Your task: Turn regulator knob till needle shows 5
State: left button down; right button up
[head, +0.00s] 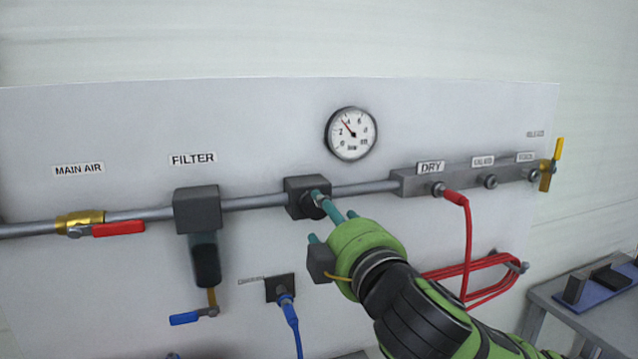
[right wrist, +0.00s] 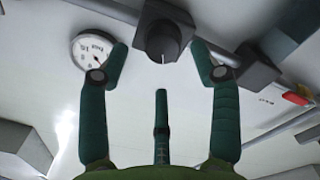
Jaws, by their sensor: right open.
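The regulator (head: 296,190) is a dark block on the pipe, with its knob (head: 317,203) facing me, partly covered by a finger. In the right wrist view the round dark knob (right wrist: 163,38) carries a pale mark at its lower edge. The pressure gauge (head: 360,147) hangs above right of it; its red needle points up-left, between 2 and 4. My right gripper (head: 321,216) is open in front of the knob. In the wrist view its teal fingers stand either side of the knob; contact cannot be told. My left gripper is out of view.
Left on the pipe are the filter (head: 198,210) and the main air valve with red handle (head: 118,230). At right is a manifold (head: 460,180) with a red hose (head: 468,245). A blue hose (head: 291,322) hangs below. A grey table (head: 590,310) stands lower right.

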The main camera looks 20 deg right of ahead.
aim_at(319, 209)
jog(key=w+p, duration=0.1)
jog(key=w, duration=0.1)
jog(key=w+p, duration=0.2)
jog(key=w, duration=0.1)
jog(key=shift+a, duration=0.2)
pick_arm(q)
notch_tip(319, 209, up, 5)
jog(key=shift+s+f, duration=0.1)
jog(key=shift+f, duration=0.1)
pick_arm(e)
jog(key=shift+s, duration=0.1)
jog(key=c, duration=1.1)
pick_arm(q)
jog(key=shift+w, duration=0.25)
pick_arm(e)
jog(key=shift+c, duration=0.3)
